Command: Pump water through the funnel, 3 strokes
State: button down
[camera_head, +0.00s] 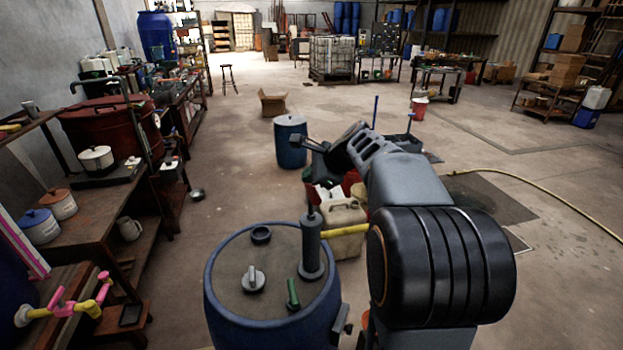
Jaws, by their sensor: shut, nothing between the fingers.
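A blue barrel (225,318) with a grey-brown lid stands in front of me. On its lid stands a dark grey upright pump (311,250) with a thin rod at its top. A yellow spout (345,230) extends right from the pump, above a beige canister. A black ring-shaped opening (261,235), a grey knob (252,279) and a green handle (292,294) are also on the lid. I cannot make out a funnel for certain. My gripper (297,141) is shut and empty, up beyond the pump and apart from it. My arm hides part of the floor behind.
A beige canister (343,248) stands right behind the barrel. A smaller blue drum (290,145) is farther back. A workbench (85,230) with pots runs along the left. A yellow hose (560,200) lies on the right floor, which is mostly clear.

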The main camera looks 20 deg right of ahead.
aim_at(311, 195)
jog(key=shift+f+b, duration=2.05)
jog(key=shift+f, duration=0.9)
dwell(1.7)
jog(key=shift+r, duration=0.1)
jog(key=shift+r+p, duration=3.3)
jog(key=shift+r, duration=0.25)
notch_tip(311, 195, up, 6)
jog(key=p, duration=0.5)
